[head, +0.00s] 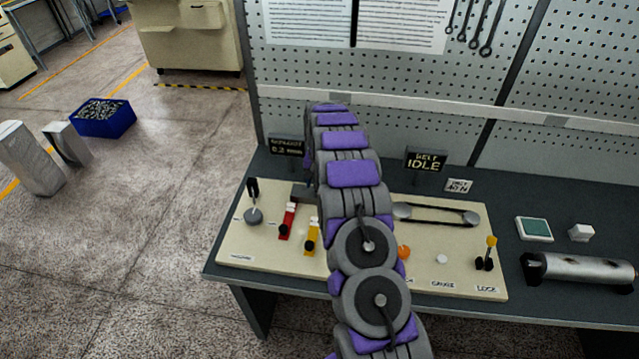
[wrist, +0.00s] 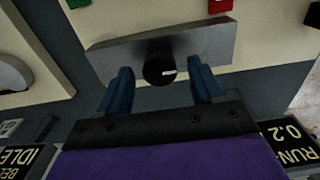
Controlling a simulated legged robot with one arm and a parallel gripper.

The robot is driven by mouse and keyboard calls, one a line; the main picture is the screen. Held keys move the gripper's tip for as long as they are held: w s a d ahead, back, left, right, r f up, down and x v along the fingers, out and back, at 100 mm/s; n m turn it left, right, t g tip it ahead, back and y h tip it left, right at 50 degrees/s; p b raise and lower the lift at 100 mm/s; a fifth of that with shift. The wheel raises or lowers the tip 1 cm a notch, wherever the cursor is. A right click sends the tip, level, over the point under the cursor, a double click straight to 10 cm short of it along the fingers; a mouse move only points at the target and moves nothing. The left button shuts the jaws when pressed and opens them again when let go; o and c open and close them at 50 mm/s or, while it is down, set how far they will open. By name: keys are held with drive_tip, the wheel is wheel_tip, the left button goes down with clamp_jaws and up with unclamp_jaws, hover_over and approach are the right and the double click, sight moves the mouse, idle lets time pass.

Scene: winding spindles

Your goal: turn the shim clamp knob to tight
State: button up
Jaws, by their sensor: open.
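The shim clamp knob (wrist: 157,68) is a round black knob with a white pointer mark in the wrist view. The mark points to the picture's right. The knob sits on the front of a grey metal block (wrist: 108,58). My gripper (wrist: 163,82) is open, with one blue finger on each side of the knob and a visible gap to it on both sides. The fingertips are close to the block; I cannot tell whether they touch it.
The cream panel (head: 262,258) carries a dark lever (head: 253,200), a red switch (head: 289,220), a yellow switch (head: 312,237) and a belt on two pulleys (head: 436,214). A display (head: 425,161) reads BELT IDLE. A metal cylinder (head: 580,269) lies at right. A pegboard stands behind.

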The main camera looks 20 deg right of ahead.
wheel_tip(320, 180, up, 16)
drive_tip(key=p, duration=0.1)
drive_tip(key=shift+r, duration=0.15)
drive_tip(key=shift+r, duration=0.1)
idle(0.5)
drive_tip(key=s+a+r+n+b, duration=0.1)
drive_tip(key=s+a+r, duration=0.2)
drive_tip(key=s+a, duration=0.3)
drive_tip(key=s+a+r+n+b, duration=0.1)
drive_tip(key=s+a+r+n, duration=0.15)
drive_tip(key=s, duration=0.55)
drive_tip(key=s+a+r+n+b, duration=0.1)
drive_tip(key=s+a+r, duration=0.3)
drive_tip(key=s+a, duration=0.25)
drive_tip(key=s+a+f+n+g+b, duration=0.1)
drive_tip(key=s+a+f, duration=0.1)
drive_tip(key=s, duration=1.2)
drive_tip(key=s+a+f+n+b, duration=0.1)
drive_tip(key=s+a+f, duration=0.1)
drive_tip(key=s, duration=1.3)
drive_tip(key=shift+s+f+g, duration=0.25)
drive_tip(key=shift+f+g, duration=0.15)
drive_tip(key=shift+f, duration=0.25)
drive_tip(key=shift+a+n, duration=0.1)
drive_tip(key=shift+n, duration=0.15)
